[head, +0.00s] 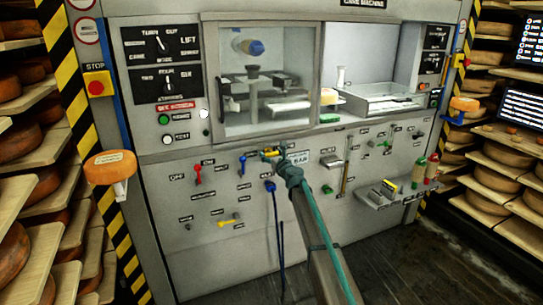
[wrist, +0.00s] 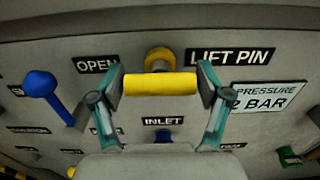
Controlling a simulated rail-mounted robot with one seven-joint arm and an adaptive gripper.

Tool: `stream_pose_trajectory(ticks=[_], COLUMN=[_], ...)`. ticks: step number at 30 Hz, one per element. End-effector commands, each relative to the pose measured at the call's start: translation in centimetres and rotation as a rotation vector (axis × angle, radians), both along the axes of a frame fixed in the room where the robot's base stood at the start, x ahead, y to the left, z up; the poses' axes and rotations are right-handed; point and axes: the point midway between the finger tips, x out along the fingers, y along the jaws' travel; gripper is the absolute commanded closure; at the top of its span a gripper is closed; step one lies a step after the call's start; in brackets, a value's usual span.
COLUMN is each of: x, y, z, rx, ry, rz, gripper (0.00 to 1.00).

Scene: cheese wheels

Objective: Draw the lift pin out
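The lift pin has a yellow bar handle (wrist: 160,84) in front of a round brass-yellow collar (wrist: 160,59) on the grey panel, between the OPEN and LIFT PIN labels. My gripper (wrist: 162,86), with teal fingers, reaches the panel. Its fingertips press on the two ends of the yellow bar, with no gap that I can see. The bar lies level and hides part of the collar and any shaft behind it. In the head view the yellow handle (head: 270,152) shows at the tip of my gripper (head: 277,158), below the glass window.
A blue-knobbed lever (wrist: 40,85) stands out left of my gripper. A PRESSURE 2 BAR label (wrist: 265,97) is on the right, and a green knob (wrist: 289,157) lower right. In the head view, a red lever (head: 198,174) and a small shelf (head: 388,196) flank the arm.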

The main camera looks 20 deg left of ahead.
Motion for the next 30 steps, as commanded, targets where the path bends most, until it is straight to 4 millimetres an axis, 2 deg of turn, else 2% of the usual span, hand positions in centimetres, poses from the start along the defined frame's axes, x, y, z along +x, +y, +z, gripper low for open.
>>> stream_pose_trajectory(ticks=[1,9,12,17,24,30], x=[0.0,0.0,0.0,-0.8,-4.1,-4.5], y=[0.0,0.0,0.0,-0.7,-4.2,-4.8], z=[0.0,0.0,0.0,0.0,0.0,-0.1], rx=[0.0,0.0,0.0,0.0,0.0,0.0], ry=[0.0,0.0,0.0,0.0,0.0,0.0], rz=[0.0,0.0,0.0,0.0,-0.001,0.0], gripper=[0.38,0.83,0.97,0.97,0.97,0.97])
